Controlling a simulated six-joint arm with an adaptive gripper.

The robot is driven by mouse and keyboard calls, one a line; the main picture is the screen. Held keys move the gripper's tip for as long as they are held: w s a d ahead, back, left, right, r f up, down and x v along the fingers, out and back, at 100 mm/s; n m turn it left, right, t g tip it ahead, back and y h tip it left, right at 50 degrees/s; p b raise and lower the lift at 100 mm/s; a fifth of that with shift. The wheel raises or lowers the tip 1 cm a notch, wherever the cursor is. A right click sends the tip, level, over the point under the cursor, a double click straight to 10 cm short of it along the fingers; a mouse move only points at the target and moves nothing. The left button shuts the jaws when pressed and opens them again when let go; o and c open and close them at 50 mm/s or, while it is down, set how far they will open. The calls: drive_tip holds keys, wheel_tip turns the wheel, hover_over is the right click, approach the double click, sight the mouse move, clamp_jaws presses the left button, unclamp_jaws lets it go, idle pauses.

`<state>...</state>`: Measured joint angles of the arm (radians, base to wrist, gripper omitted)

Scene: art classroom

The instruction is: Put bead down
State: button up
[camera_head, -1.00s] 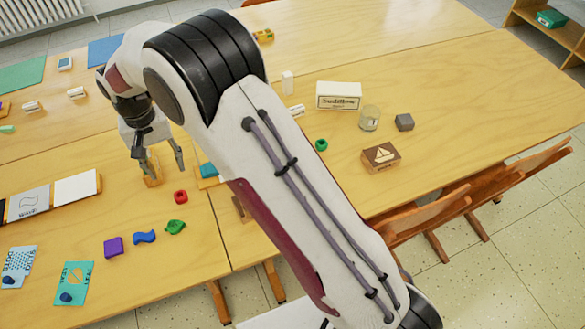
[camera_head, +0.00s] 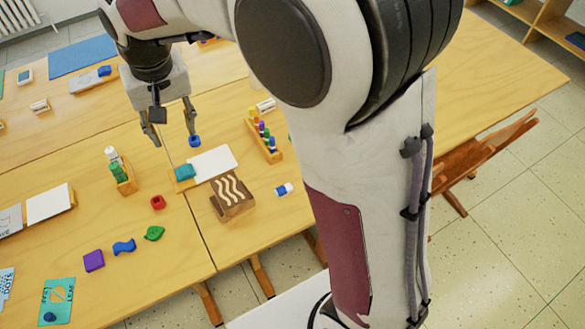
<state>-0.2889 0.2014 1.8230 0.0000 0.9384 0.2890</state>
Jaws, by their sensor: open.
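My gripper (camera_head: 173,140) is open, pointing down over the table, with a finger on each side and nothing visible between them. A small blue bead (camera_head: 194,141) with a hole shows at the tip of its right finger. I cannot tell whether that finger touches it. A red bead (camera_head: 158,202) lies on the table nearer the camera, apart from my gripper. A white card with a teal block (camera_head: 185,172) on its left end lies just below the blue bead in the picture.
A wooden box with wavy lines (camera_head: 232,197), a blue-and-white eraser-like piece (camera_head: 283,189) and a rack of coloured pegs (camera_head: 264,136) stand to the right. A holder with green bottles (camera_head: 120,172) is at left. Purple (camera_head: 94,261), blue (camera_head: 124,247) and green (camera_head: 154,233) pieces lie in front.

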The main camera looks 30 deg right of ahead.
drive_tip(key=s+d+r+t, duration=0.2)
drive_tip(key=s+d+r, duration=0.6)
drive_tip(key=s, duration=0.4)
drive_tip(key=s+d+f+t, duration=0.1)
drive_tip(key=s+d, duration=0.4)
drive_tip(key=s, duration=0.7)
drive_tip(key=shift+d+f+t+h, duration=0.3)
drive_tip(key=shift+d+f, duration=0.1)
drive_tip(key=shift+f, duration=0.4)
drive_tip(key=shift+o, duration=0.4)
